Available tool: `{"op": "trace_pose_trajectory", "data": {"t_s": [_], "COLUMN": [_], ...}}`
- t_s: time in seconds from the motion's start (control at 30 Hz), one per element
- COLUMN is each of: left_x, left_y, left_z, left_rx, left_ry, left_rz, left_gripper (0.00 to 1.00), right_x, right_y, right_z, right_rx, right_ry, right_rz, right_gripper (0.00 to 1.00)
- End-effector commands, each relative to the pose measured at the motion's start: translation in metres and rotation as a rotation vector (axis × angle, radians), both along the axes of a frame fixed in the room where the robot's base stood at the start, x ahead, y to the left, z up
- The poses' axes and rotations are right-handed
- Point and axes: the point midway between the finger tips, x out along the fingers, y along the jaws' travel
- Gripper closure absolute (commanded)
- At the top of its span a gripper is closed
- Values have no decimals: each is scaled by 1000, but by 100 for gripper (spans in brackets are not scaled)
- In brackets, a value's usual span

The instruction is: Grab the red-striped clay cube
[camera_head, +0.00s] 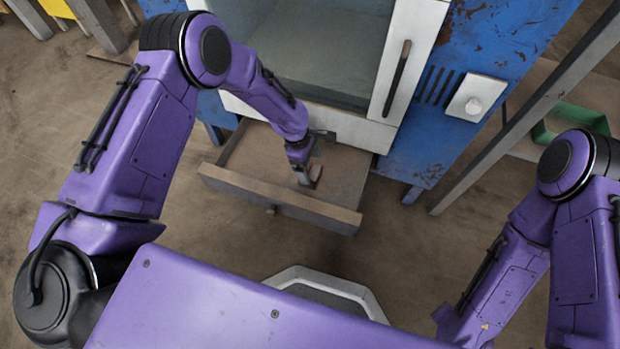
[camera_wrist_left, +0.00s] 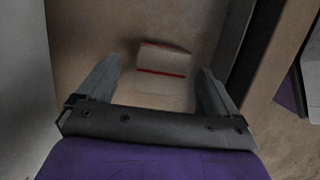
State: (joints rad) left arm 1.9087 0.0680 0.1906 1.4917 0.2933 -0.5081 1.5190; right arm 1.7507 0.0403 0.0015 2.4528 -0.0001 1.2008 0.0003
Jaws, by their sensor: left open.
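The red-striped clay cube (camera_wrist_left: 163,63) lies in the open drawer in the left wrist view. It is pale clay colour with red stripes across it. My left gripper (camera_wrist_left: 161,80) is open, with one finger on each side of the cube's line and the cube between or just beyond the fingertips. I cannot tell whether the fingers touch it. In the head view my left gripper (camera_head: 308,178) reaches down into the drawer, and the cube is mostly hidden by it. My right arm shows at the right, but its gripper is out of view.
The drawer (camera_head: 270,196) is pulled out below a blue cabinet (camera_head: 440,150) with a white-framed glass door (camera_head: 400,70). The drawer's front wall and side walls stand close around my left gripper. A slanted metal post (camera_head: 520,115) stands at the right. The floor before the drawer is clear.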

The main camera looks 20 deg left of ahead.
Motion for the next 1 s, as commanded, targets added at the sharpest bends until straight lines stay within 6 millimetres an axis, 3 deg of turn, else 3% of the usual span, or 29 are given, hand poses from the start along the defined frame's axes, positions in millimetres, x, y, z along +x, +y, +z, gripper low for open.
{"op": "trace_pose_trajectory", "data": {"t_s": [0.3,0.5,0.53,0.7,1.0], "left_x": [-4,-4,-4,-4,-4], "left_y": [-6,-6,-6,-6,-6], "left_z": [-53,-51,-51,-51,-49], "left_rx": [0,1,1,1,1], "left_ry": [-1,-1,-1,-1,-2], "left_rz": [-2,-1,-1,-1,0], "left_gripper": [6,6,10,62,62], "right_x": [-2,-3,-3,-3,-3], "right_y": [2,2,2,2,2], "right_z": [-30,-28,-28,-28,-26], "right_rx": [5,5,5,5,5], "right_ry": [4,4,4,4,4], "right_rz": [-3,-3,-3,-3,-3], "right_gripper": [44,44,44,44,44]}}
